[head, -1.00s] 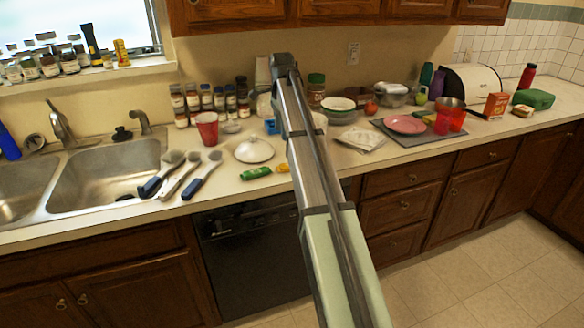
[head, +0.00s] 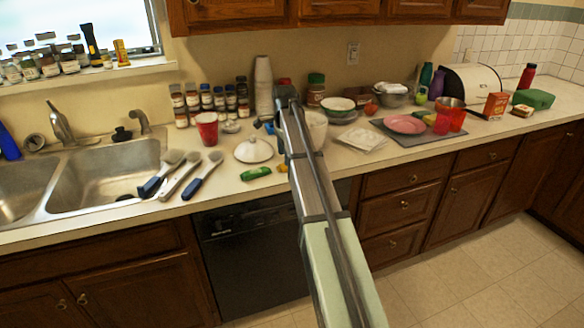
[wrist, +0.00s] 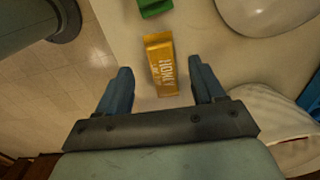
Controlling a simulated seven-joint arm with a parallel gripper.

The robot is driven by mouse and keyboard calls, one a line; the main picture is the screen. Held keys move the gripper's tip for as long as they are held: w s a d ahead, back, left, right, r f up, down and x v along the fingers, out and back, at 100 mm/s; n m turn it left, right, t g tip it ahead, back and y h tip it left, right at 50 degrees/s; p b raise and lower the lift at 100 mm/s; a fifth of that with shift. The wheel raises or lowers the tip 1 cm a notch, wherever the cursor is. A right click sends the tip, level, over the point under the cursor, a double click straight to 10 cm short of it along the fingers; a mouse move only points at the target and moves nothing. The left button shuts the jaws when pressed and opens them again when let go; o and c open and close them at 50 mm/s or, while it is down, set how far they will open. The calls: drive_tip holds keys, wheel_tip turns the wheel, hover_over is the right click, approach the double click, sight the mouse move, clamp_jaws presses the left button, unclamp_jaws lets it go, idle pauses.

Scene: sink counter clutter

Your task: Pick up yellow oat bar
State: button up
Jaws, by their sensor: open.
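The yellow oat bar (wrist: 163,65) lies flat on the counter in the wrist view, its printed face up. It sits between and slightly ahead of the fingers of my gripper (wrist: 160,82). The gripper is open, with one finger on each side of the bar and a gap to each. Nothing is held. In the head view only a small piece of the yellow bar (head: 281,168) shows beside my arm, near the counter's front edge. My gripper's fingers are mostly hidden there by the arm.
A green packet (head: 256,173) lies just left of the bar; it also shows in the wrist view (wrist: 155,7). A white lid (head: 253,151) sits behind it. The counter edge and floor (wrist: 75,95) are close on the front side.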

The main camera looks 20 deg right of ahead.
wheel_tip(320, 180, down, 4)
drive_tip(key=shift+d+f, duration=0.1)
drive_tip(key=shift+c, duration=0.3)
drive_tip(key=c, duration=1.1)
